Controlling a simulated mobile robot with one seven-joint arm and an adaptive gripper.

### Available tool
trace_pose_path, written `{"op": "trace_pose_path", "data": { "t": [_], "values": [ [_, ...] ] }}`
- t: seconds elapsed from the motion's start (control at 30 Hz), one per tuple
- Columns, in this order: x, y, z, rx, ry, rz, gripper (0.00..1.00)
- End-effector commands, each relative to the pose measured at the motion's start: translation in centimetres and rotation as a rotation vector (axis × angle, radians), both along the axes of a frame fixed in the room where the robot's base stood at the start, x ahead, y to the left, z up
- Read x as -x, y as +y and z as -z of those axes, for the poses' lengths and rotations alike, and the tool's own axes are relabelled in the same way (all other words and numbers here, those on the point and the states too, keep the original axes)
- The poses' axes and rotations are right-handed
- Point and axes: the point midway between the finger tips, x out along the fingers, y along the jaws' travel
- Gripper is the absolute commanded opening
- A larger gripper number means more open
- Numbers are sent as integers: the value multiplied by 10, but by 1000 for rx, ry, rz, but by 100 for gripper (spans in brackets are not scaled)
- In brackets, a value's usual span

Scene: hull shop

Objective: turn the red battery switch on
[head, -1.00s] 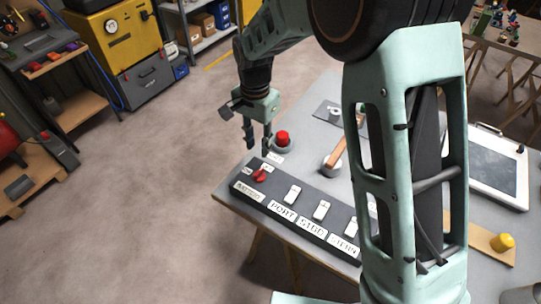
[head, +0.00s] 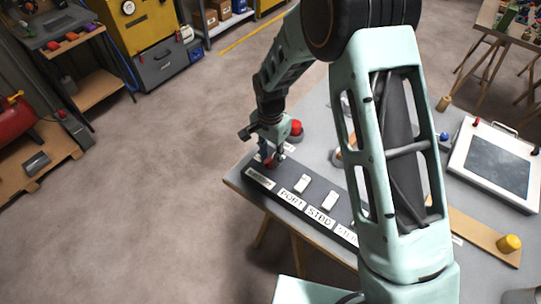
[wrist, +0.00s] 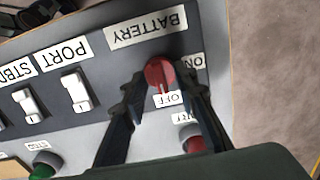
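The red battery switch (wrist: 158,72) is a round knob at the BATTERY end of a dark panel (wrist: 110,65). A pale line on the knob points toward the OFF label (wrist: 168,98); the ON label (wrist: 195,62) is to its right in the wrist view. My gripper (wrist: 160,82) is open, with one finger on each side of the knob. Small gaps seem to show, but I cannot tell whether either finger touches. In the head view my gripper (head: 268,160) is down at the panel's left end and mostly hides the knob.
White rocker switches labelled PORT (wrist: 75,92) and STBD (wrist: 29,105) sit along the same panel. A red button (head: 296,128) stands just behind my gripper, and a green button (wrist: 44,165) shows in the wrist view. Open floor lies left of the bench.

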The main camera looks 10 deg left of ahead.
Motion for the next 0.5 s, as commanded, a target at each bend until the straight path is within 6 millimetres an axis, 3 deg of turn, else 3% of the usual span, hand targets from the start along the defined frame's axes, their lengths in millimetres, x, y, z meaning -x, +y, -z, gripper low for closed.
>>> {"op": "trace_pose_path", "data": {
  "t": [0.13,0.37,0.5],
  "values": [
    [0,0,0,0,0,0,26],
    [0,0,0,0,0,0,0],
    [0,0,0,0,0,0,0]
  ]
}}
